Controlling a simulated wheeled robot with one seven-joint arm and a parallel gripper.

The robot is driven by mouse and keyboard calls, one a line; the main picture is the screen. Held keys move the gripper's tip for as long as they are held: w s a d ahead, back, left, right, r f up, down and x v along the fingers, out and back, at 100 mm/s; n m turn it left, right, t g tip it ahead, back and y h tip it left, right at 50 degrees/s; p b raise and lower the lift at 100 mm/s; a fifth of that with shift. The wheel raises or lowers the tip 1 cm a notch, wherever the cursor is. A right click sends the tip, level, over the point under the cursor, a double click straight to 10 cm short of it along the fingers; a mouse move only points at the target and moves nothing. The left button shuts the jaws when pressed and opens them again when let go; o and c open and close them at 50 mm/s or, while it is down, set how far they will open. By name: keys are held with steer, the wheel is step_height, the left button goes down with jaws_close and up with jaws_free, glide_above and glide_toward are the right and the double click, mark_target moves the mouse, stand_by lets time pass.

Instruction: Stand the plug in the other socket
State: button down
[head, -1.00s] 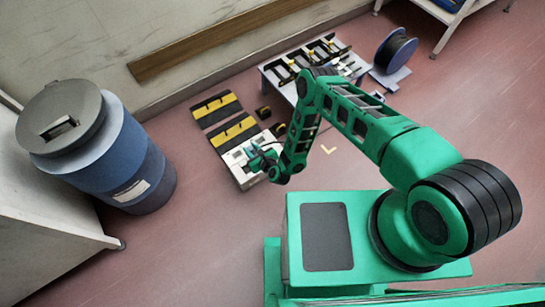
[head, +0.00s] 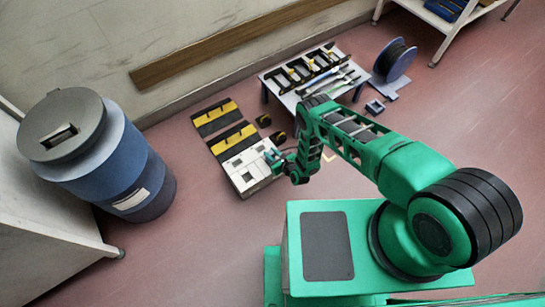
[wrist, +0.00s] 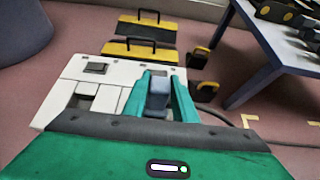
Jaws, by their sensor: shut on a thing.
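A white socket block (head: 247,184) lies on the floor in the head view. It also shows in the wrist view (wrist: 65,108), with a dark square fitting (wrist: 96,68) at its far side and a grey socket opening (wrist: 82,97) nearer me on the left. My gripper (head: 273,156) is over the block's right side. In the wrist view my gripper (wrist: 160,80) has its two teal fingers shut on a blue-grey plug (wrist: 157,98), which looks upright between them. The plug's lower end is hidden, so I cannot tell whether it touches the block.
Two black-and-yellow handled panels (head: 233,137) lie behind the block, with small black-and-yellow pieces (head: 264,121) beside them. A low table with tools (head: 285,98) and a cable reel (head: 395,60) stand farther right. A blue drum (head: 140,170) stands left. A dark cable (wrist: 225,117) runs rightward.

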steer(key=shift+f, duration=1.35)
steer(key=c, duration=1.4)
jaws_free()
steer(key=shift+c, duration=0.2)
steer(key=v, duration=1.2)
